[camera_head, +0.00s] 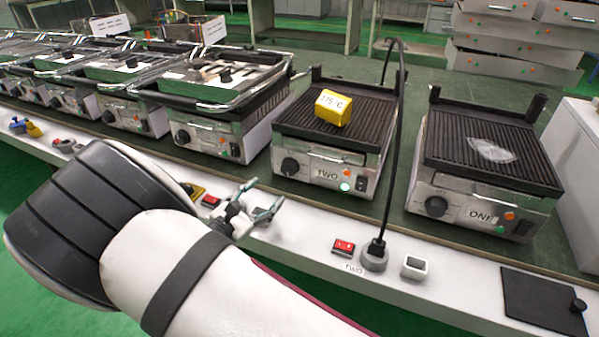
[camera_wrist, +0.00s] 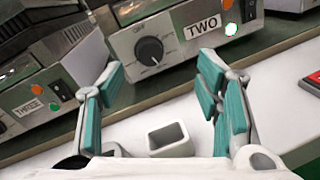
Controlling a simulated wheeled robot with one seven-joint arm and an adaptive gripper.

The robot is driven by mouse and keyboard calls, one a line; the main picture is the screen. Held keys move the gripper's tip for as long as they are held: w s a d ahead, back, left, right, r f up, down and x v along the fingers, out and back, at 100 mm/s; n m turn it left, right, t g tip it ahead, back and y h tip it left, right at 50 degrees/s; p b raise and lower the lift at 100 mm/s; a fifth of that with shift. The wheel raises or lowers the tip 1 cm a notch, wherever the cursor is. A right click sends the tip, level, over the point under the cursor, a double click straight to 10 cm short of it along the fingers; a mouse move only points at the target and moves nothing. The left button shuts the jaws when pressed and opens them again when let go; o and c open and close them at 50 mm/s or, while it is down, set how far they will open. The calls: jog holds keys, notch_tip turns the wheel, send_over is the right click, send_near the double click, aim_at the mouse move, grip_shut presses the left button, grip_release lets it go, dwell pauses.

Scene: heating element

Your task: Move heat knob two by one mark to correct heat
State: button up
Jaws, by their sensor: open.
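Heat knob two (camera_head: 290,167) is a round black dial at the left of the front panel of the grill labelled TWO (camera_head: 322,171). In the wrist view the knob (camera_wrist: 149,51) shows ahead, between and beyond the fingertips, with a light pointer line and dial marks around it. A green light glows on that panel. A yellow block reading about 175 °C (camera_head: 332,107) sits on the grill's ridged plate. My gripper (camera_head: 259,200) is open and empty, in front of and below the grill's left side. In the wrist view its teal fingers (camera_wrist: 158,80) stand wide apart, not touching the knob.
A plug with a black cable (camera_head: 375,255) stands on the white ledge beside a red switch (camera_head: 343,247). Grill ONE (camera_head: 482,190) is to the right, more grills to the left. An empty square socket (camera_wrist: 169,139) lies below the fingers.

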aim_at(287, 170)
jog(key=shift+a+f+n+t+y, duration=0.6)
jog(key=shift+a+f+n, duration=0.15)
jog(key=shift+f, duration=0.35)
jog(key=shift+w, duration=0.25)
jog(key=b+x, duration=0.3)
jog(key=x, duration=1)
jog(key=shift+d, duration=0.1)
jog(key=c, duration=1.2)
